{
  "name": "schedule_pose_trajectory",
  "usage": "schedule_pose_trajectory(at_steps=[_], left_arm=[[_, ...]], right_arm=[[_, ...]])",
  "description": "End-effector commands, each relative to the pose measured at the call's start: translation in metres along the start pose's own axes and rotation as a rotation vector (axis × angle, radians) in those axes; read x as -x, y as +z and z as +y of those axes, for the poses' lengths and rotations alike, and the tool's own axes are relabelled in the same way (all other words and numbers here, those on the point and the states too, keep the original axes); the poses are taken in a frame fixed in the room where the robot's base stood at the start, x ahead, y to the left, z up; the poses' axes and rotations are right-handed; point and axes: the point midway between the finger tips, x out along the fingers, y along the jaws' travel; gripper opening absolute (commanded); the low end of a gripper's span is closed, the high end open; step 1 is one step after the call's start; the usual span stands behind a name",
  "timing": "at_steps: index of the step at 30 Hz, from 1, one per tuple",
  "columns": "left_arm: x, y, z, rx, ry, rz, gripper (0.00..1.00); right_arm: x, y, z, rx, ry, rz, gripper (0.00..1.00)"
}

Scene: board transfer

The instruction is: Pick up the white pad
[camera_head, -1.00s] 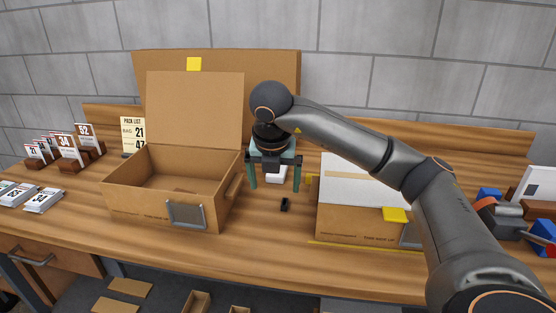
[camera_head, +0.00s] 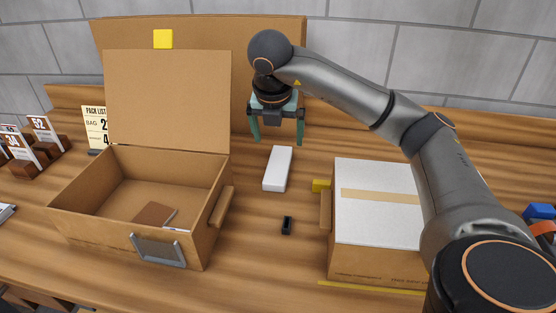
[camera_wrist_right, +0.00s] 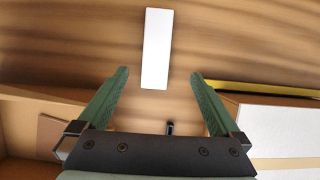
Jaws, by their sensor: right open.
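The white pad (camera_head: 278,169) is a flat white rectangle lying on the wooden table between the open box and the closed box. My right gripper (camera_head: 277,142) is open and empty, above and behind the pad, with its green fingers pointing down. In the right wrist view the pad (camera_wrist_right: 156,48) lies beyond the fingertips, between the lines of the two open fingers (camera_wrist_right: 160,74). The fingers do not touch it. My left gripper is not in view.
The open cardboard box (camera_head: 175,252) stands left of the pad, with a brown piece inside. The white-topped box (camera_head: 375,250) stands at the right. A small black object (camera_head: 287,225) lies in front of the pad. Card stands (camera_head: 45,140) are at far left.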

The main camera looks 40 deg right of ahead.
Motion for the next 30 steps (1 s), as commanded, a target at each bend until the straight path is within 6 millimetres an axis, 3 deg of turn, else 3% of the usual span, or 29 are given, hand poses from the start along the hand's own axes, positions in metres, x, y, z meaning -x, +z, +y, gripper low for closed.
schedule_pose_trajectory(at_steps=[10,17,25,30], left_arm=[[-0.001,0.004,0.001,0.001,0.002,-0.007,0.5],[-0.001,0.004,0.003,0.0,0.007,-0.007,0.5],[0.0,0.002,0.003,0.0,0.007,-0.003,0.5],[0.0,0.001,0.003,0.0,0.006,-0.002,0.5]], right_arm=[[-0.059,0.0,-0.001,0.0,-0.005,0.002,1.0],[-0.076,0.0,0.001,-0.001,-0.002,0.002,1.0],[-0.114,0.001,0.007,0.001,-0.004,0.002,1.0],[-0.123,0.002,0.007,0.001,-0.002,0.001,1.0]])
